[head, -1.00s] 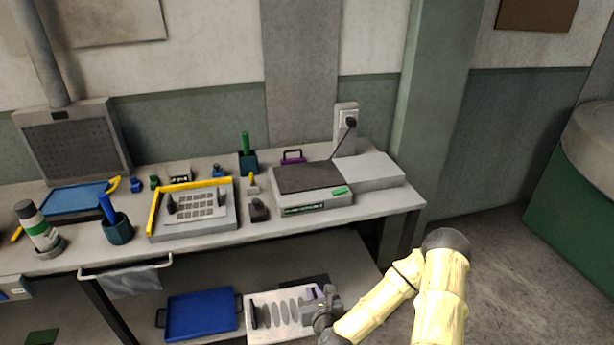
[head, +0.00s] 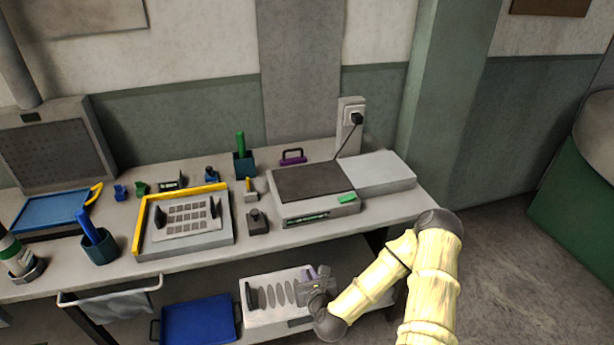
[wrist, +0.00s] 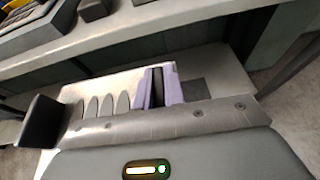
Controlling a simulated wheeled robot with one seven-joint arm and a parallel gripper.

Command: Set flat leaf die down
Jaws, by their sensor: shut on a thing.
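My gripper (head: 318,284) is down at the lower shelf, over the right part of a pale slotted rack (head: 268,315). It is shut on the flat leaf die, which shows as a purple piece with a dark strip in the wrist view (wrist: 173,86). The die is upright at the right end of the row of grey slots. The gripper body hides its lower edge, so I cannot tell whether it touches the rack.
A blue tray (head: 200,322) lies just left of the rack. The worktop (head: 220,255) overhangs the shelf from behind and above. On it stand a scale (head: 315,195), a yellow-edged fixture (head: 182,245) and a purple handle (head: 293,157). A cloth hangs from a rail (head: 110,294).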

